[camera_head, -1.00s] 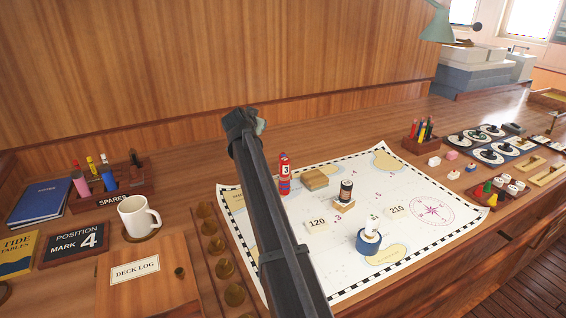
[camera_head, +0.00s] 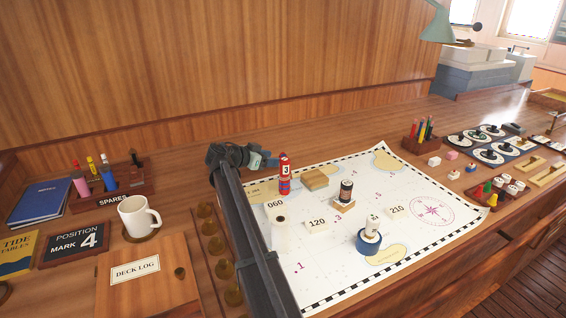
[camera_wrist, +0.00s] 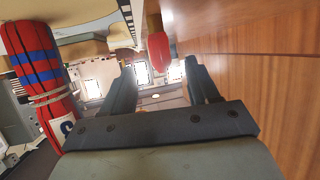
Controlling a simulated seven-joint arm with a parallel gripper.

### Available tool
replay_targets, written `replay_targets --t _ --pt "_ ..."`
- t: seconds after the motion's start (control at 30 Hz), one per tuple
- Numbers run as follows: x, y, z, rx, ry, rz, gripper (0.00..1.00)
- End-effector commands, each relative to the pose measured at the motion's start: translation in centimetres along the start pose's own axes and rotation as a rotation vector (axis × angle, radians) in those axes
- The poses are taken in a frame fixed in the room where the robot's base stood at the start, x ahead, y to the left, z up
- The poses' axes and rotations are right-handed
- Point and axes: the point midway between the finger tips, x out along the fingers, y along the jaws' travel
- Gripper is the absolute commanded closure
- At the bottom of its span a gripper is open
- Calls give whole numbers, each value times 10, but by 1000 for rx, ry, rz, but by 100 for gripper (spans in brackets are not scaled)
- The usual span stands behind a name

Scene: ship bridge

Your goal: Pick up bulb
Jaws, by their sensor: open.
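The chart (camera_head: 335,275) also carries a dark-banded cylinder (camera_head: 346,190), a wooden block (camera_head: 315,180) and number tags. A spares rack (camera_head: 125,195), mug (camera_head: 138,217) and deck log box (camera_head: 145,285) stand left. A wooden wall (camera_head: 200,60) rises behind.

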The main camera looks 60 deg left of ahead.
Motion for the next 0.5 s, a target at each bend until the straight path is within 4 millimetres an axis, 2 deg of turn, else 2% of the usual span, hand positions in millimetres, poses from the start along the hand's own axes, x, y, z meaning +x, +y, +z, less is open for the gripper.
replay_targets --t 0.23,0.33,0.5 --pt "38 -1 0 -1 -1 1 40" --pt "45 -1 1 -1 -1 -1 40" --pt "47 -1 0 -1 -1 -2 40"
